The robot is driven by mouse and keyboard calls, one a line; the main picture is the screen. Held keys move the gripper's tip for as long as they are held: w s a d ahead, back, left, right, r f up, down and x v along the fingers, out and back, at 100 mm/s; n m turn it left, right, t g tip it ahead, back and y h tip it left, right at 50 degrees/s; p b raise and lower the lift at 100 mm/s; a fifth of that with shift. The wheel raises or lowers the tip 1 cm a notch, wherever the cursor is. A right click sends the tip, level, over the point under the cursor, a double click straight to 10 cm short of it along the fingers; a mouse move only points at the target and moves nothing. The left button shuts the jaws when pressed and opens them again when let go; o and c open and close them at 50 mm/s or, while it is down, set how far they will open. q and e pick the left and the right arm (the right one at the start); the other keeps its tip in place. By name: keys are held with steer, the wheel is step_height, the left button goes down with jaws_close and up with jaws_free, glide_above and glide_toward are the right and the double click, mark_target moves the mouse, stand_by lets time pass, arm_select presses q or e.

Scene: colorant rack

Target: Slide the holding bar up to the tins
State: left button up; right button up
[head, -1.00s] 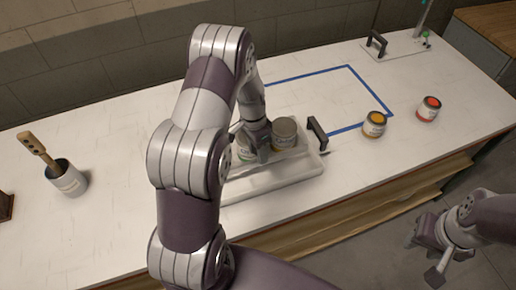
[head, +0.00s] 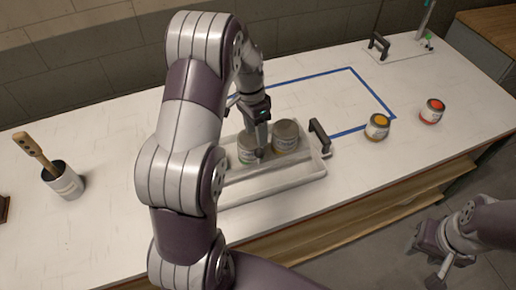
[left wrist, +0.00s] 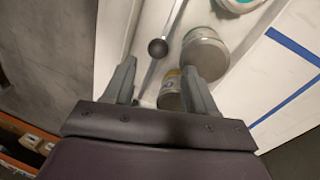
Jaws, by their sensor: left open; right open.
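A white tray (head: 275,187) stands on the bench in the head view, with grey-lidded tins (head: 286,136) in it. A second tin (head: 247,150) is partly behind my left gripper (head: 261,150). The holding bar (left wrist: 174,22) appears to be the thin metal rod with a black knob (left wrist: 158,48) in the left wrist view. It runs beside a tin (left wrist: 205,52), with a narrow gap. My left gripper (left wrist: 155,74) is open, its fingers straddling the knob's line, without visible contact. My right gripper (head: 436,262) is open and empty, off the bench at lower right.
A black handle (head: 319,134) stands at the tray's right end. A yellow tin (head: 377,127) and a red tin (head: 432,111) stand to the right. A blue tape outline (head: 350,68) lies behind the tray. A pot with a brush (head: 63,181) stands at the left.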

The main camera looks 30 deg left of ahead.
arm_select(q)
steer(key=r+p, duration=0.1)
steer(key=r, duration=0.2)
steer(key=r+p, duration=0.1)
steer(key=shift+w+a+r+p, duration=0.2)
steer(key=shift+a+p, duration=0.1)
steer(key=shift+a, duration=0.1)
